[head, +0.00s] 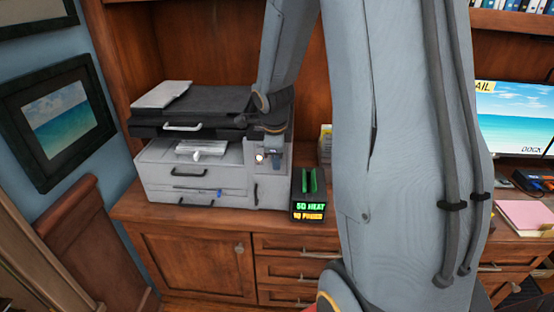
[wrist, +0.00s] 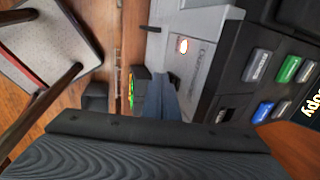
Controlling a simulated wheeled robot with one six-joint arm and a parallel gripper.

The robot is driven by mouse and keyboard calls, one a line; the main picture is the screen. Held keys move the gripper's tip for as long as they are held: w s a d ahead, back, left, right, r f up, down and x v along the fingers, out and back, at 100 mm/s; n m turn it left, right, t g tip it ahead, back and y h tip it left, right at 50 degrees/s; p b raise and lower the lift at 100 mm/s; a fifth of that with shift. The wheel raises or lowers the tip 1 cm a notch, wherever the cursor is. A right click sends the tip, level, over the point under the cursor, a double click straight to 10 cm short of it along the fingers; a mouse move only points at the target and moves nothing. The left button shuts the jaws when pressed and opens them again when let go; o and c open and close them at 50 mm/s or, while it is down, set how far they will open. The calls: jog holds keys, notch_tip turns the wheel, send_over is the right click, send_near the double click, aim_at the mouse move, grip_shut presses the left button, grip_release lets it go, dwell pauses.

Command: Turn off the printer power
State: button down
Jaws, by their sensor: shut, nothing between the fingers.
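The printer (head: 222,180) is a pale grey unit with a dark upper part and drawers, standing on the wood cabinet at the left. A small lit button (head: 260,157) glows on its front right. In the wrist view the printer's pale panel (wrist: 205,50) shows the lit button (wrist: 182,45), and a dark panel with grey, green and blue keys (wrist: 285,75) lies beside it. My gripper (head: 274,157) is shut and empty, in front of the printer's right part, just right of the lit button. I cannot tell whether it touches the printer.
A black box with green uprights and a lit "50 HEAT" display (head: 309,207) stands right of the printer. A framed picture (head: 60,120) hangs at left. A monitor (head: 515,115) and pink paper (head: 525,216) are at right. My arm hides the middle.

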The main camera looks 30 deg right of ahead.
jog(key=shift+w+f+b, duration=0.1)
jog(key=shift+b, duration=0.3)
jog(key=shift+w+d+b, duration=0.1)
jog(key=shift+b, duration=0.4)
jog(key=shift+r+p, duration=0.3)
jog(key=shift+r, duration=0.5)
